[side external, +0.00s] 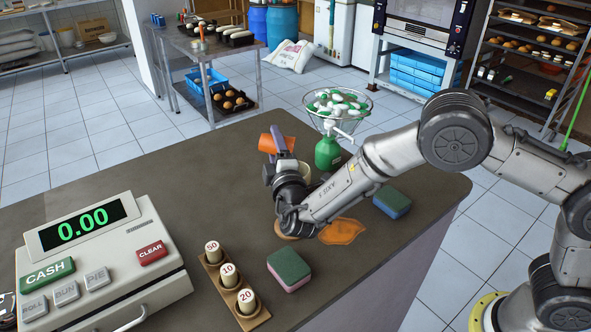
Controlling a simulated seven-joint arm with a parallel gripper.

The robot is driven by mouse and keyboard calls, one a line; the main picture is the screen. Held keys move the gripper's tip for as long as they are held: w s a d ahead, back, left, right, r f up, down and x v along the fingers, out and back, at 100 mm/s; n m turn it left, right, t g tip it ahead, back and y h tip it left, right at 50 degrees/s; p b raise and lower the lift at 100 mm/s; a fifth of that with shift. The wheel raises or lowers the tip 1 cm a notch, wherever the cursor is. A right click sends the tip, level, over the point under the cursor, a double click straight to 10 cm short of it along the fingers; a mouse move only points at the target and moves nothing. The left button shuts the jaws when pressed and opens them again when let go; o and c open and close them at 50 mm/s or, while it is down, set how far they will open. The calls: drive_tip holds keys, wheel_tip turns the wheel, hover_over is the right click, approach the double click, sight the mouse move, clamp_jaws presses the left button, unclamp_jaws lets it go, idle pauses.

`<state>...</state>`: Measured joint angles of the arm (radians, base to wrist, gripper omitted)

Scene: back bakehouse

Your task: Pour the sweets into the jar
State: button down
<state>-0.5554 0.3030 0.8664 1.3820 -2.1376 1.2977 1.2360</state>
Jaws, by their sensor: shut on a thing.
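My gripper (279,143) is over the middle of the counter, shut on an orange cup (266,145). The cup is tilted and partly covered by the gripper. Whether any sweets are inside it cannot be seen. A pale, round-edged vessel (306,171) shows only in part just behind my gripper; I cannot tell if it is the jar.
A cash register (98,262) stands at the left front. A wooden rack (229,290) holds numbered pegs. The counter's (185,175) left middle is clear.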

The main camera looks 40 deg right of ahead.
drive_tip(key=shift+s+d+f+m, duration=0.1)
drive_tip(key=shift+f+m, duration=0.25)
drive_tip(key=shift+m, duration=0.25)
idle(0.8)
drive_tip(key=shift+s+d+r+m+t+h+p, duration=0.1)
drive_tip(key=shift+s+m+t+h+p, duration=0.05)
drive_tip(key=shift+m+t+h+p, duration=0.3)
idle(1.6)
drive_tip(key=shift+g+y, duration=0.25)
drive_tip(key=shift+y, duration=0.1)
